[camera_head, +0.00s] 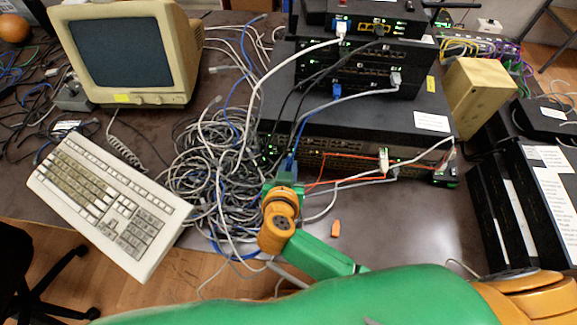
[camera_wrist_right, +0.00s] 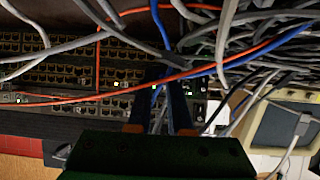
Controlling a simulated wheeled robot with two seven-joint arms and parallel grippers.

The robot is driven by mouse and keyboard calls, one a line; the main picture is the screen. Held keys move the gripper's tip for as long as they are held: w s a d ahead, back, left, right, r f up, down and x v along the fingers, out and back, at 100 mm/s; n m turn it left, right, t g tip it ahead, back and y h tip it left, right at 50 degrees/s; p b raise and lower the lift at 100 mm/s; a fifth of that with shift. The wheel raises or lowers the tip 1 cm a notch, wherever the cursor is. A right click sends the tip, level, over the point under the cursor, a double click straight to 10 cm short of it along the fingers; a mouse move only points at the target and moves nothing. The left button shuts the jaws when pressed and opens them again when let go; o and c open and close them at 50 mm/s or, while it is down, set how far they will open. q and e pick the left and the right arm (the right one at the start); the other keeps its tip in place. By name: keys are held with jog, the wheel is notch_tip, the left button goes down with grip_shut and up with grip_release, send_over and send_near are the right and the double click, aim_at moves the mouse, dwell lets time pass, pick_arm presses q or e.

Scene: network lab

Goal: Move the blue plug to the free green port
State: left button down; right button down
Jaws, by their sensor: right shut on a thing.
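My right gripper (camera_head: 287,174) is at the front left of the lowest black network unit (camera_head: 400,112). It is shut on a blue plug (camera_head: 291,163), whose blue cable runs up from it. In the right wrist view, the fingers of the gripper (camera_wrist_right: 166,110) point at a row of ports, with the blue cable (camera_wrist_right: 161,28) coming down between them. The fingers hide most of the plug, and I cannot tell whether it is in a port. Small green lights (camera_wrist_right: 187,93) show beside the fingers; which green port is free is unclear. My left gripper is not in view.
A large heap of grey cables (camera_head: 205,165) lies left of the gripper. Orange cables (camera_head: 345,155) cross the unit's front. Another blue plug (camera_head: 337,91) sits in a higher unit. A keyboard (camera_head: 108,205) and monitor (camera_head: 128,52) stand left. A small orange piece (camera_head: 336,228) lies in front.

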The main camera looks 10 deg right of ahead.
jog(key=shift+w+d+p, duration=0.2)
jog(key=shift+w+p, duration=0.3)
jog(key=shift+w, duration=0.15)
dwell(0.8)
jog(key=c, duration=0.8)
grip_release()
jog(key=shift+o, duration=0.2)
jog(key=p+v, duration=0.1)
jog(key=v, duration=0.6)
jog(key=shift+s, duration=0.1)
